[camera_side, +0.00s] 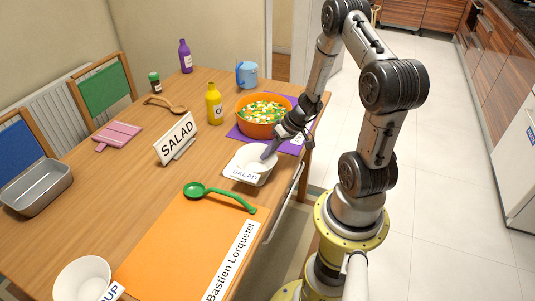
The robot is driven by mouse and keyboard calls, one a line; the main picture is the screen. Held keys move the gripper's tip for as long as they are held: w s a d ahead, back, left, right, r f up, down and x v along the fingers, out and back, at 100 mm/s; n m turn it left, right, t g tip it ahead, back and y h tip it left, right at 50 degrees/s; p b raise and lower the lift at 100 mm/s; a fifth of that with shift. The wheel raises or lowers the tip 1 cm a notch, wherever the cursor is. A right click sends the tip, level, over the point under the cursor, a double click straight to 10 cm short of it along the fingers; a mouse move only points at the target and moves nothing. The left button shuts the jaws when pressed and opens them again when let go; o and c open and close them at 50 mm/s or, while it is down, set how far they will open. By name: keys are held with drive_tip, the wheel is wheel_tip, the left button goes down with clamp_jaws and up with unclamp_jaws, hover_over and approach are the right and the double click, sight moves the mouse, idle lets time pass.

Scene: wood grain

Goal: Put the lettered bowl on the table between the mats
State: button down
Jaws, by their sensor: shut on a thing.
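The white bowl lettered "SALAD" (244,176) is between the purple mat (237,132) and the orange mat (160,258), near the table's right edge. My gripper (268,154) is shut on the far right rim of this bowl. The bowl looks level and at or just above the table; I cannot tell whether it touches. The gripper's fingertips are partly hard to make out. The purple mat is under an orange bowl of salad (262,130). The orange mat bears a name strip (232,262).
A green ladle (215,195) lies on the orange mat's far edge. A "SALAD" sign (177,140) stands left of the held bowl. Another white bowl (82,280) is at the bottom left. A yellow bottle (214,105) and blue mug (247,75) stand farther back.

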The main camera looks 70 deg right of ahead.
drive_tip(key=shift+f, duration=0.3)
drive_tip(key=c, duration=1)
unclamp_jaws()
drive_tip(key=shift+r, duration=0.1)
